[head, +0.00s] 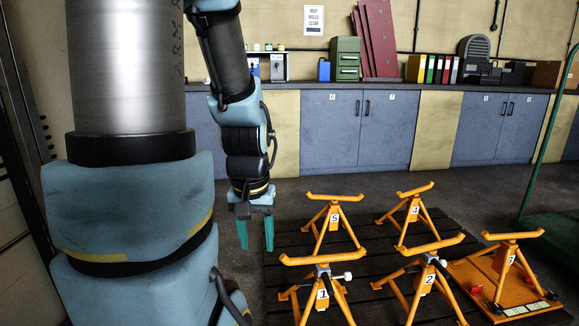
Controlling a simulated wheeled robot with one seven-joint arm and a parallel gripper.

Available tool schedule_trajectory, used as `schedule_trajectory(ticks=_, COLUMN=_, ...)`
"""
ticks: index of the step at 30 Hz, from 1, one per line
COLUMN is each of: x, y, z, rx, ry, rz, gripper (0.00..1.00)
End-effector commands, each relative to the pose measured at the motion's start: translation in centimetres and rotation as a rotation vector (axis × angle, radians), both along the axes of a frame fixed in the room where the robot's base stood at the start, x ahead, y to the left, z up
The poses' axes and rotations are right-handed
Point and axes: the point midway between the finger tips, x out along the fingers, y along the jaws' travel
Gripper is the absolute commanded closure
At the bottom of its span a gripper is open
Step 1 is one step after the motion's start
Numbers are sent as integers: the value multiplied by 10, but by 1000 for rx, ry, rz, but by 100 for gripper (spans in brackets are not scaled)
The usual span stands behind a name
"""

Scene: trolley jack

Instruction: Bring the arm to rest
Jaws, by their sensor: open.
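My arm hangs down at the centre left of the head view. My gripper (256,248) points straight down, with its two teal fingers apart and nothing between them. It is left of the orange stand numbered 5 (334,219) and above the floor, apart from the stands. My arm's thick upper part fills the left of the view.
Orange stands numbered 1 (322,294), 2 (428,280) and 4 (415,210) stand with stand 5 on a dark slatted platform (385,235). Stand 3 (511,259) is on an orange wheeled base (480,285) at right. Blue cabinets (360,130) line the back wall. A green trolley (555,228) is far right.

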Motion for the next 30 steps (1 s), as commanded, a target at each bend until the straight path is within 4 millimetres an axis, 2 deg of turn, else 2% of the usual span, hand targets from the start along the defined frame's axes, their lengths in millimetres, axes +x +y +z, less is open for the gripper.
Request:
schedule_trajectory(ticks=1, x=0, y=0, z=34, rx=0, ry=0, rz=0, gripper=48)
schedule_trajectory(ticks=9, x=0, y=0, z=119, rx=0, ry=0, rz=0, gripper=48)
schedule_trajectory(ticks=13, x=0, y=0, z=150, rx=0, ry=1, rz=-1, gripper=48)
schedule_trajectory(ticks=19, x=0, y=0, z=170, rx=0, ry=1, rz=-1, gripper=48)
schedule_trajectory(ticks=30, x=0, y=0, z=170, rx=0, ry=0, rz=-1, gripper=48)
